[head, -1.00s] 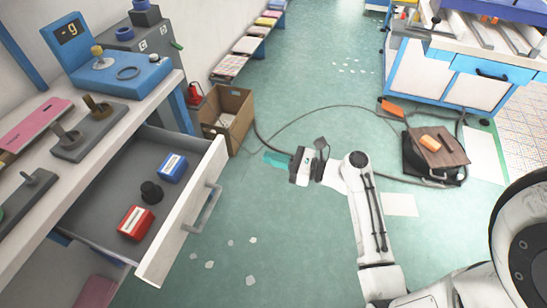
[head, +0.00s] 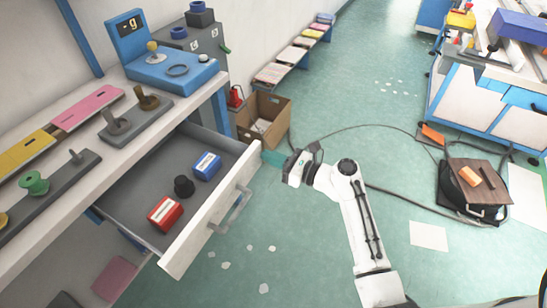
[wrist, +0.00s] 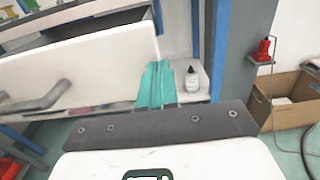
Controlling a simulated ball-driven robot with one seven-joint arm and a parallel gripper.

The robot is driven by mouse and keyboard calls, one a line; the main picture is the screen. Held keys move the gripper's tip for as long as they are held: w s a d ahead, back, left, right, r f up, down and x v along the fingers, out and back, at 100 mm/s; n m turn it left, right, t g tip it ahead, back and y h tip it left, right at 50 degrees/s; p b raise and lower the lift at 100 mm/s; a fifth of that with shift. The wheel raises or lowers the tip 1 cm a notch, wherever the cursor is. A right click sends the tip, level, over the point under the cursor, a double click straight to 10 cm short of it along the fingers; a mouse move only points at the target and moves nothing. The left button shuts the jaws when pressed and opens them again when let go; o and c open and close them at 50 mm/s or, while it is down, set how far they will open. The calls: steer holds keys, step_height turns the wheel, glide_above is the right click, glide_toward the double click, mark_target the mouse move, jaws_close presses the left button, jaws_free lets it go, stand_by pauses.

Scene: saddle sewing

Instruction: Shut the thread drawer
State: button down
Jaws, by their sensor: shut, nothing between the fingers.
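The thread drawer (head: 135,196) stands pulled out from under the bench, in the head view. Its white front panel (head: 210,212) carries a grey bar handle (head: 231,211). In the drawer are a blue box (head: 206,166), a black knobbed piece (head: 184,187) and a red box (head: 165,213). My gripper (head: 273,159), with teal fingers, is shut and empty by the far end of the front panel. In the wrist view the fingers (wrist: 155,86) overlap the right end of the panel (wrist: 100,75); I cannot tell whether they touch it.
A cardboard box (head: 264,118) stands on the floor just beyond the drawer. Cables cross the floor to a black case (head: 465,205). Floor before the drawer is mostly clear, with paper scraps.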

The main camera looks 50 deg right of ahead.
steer(key=shift+w, duration=0.1)
steer(key=b+x, duration=0.4)
steer(key=x, duration=1.9)
steer(key=shift+w+a+f+b, duration=0.1)
steer(key=shift+w+a+b, duration=0.1)
steer(key=shift+w+b, duration=0.15)
steer(key=shift+w+a, duration=0.1)
steer(key=shift+w, duration=0.55)
steer(key=shift+w+r, duration=0.1)
steer(key=shift+r, duration=0.25)
steer(key=shift+a+r, duration=0.1)
